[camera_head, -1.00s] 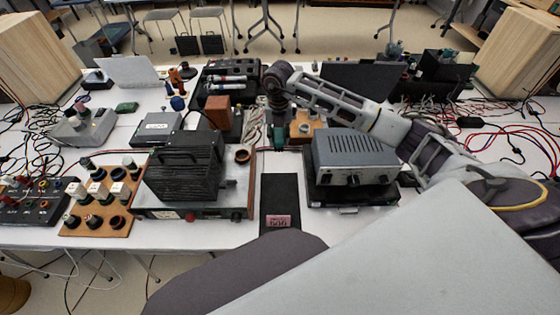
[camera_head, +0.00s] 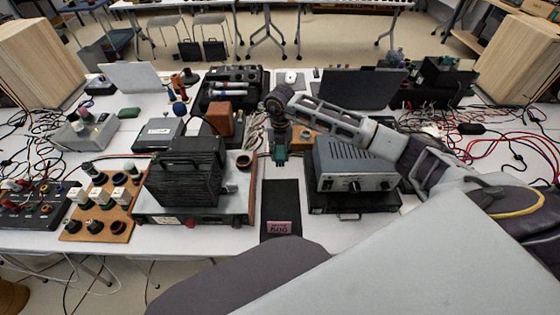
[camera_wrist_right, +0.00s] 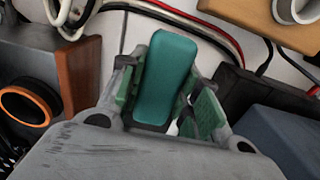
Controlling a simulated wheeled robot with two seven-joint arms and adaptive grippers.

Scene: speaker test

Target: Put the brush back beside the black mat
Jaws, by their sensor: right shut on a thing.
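The brush (camera_wrist_right: 166,78) is a teal block with rounded edges. In the right wrist view it sits between the fingers of my right gripper (camera_wrist_right: 172,100), which is shut on it. In the head view the gripper (camera_head: 280,148) points down over the white table, just beyond the far edge of the black mat, and the brush shows only as a small teal patch among its fingers. The black mat (camera_head: 281,197) lies flat between two grey devices, with a pink label (camera_head: 279,228) at its near end. My left gripper is not in view.
A black-cased device on a flat unit (camera_head: 232,205) stands left of the mat. A grey metal box (camera_head: 350,163) stands close on its right, under my right forearm. Cables run behind the gripper. A narrow white strip of table (camera_head: 251,232) is bare along the mat's left side.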

